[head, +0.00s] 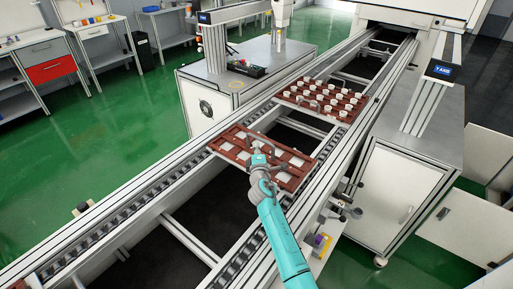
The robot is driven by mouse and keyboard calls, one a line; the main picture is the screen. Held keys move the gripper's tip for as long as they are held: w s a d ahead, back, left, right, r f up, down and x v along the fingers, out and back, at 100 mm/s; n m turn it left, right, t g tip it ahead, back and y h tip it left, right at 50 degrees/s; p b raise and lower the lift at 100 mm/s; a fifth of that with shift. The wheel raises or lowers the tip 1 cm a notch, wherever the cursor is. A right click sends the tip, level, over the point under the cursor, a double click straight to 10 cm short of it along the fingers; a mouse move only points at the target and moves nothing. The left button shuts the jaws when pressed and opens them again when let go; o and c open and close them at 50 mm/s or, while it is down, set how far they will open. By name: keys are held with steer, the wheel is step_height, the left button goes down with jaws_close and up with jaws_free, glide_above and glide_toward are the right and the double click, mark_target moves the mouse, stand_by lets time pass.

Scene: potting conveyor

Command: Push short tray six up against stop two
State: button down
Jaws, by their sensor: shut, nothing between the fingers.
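Two red-brown trays lie across the conveyor rails. The nearer tray (292,178) holds several flat pale square pieces. The farther tray (350,109) carries rows of small white cups. No tray number is readable, so I cannot tell which is short tray six. My gripper (251,137) is over the nearer tray, toward its far side. It is shut and empty; whether it touches the tray cannot be made out. My arm hides part of the nearer tray. A gap separates the two trays. I cannot pick out stop two.
The conveyor (112,213) runs from lower left to a machine opening at the upper right, with dark open gaps between its rails. A white cabinet (391,193) stands close on the right. Another cabinet (207,107) with a press stands left. The green floor (85,140) is clear.

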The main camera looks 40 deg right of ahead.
steer(key=shift+a+f, duration=0.1)
steer(key=shift+a, duration=0.65)
steer(key=v, duration=0.9)
steer(key=shift+s, duration=0.3)
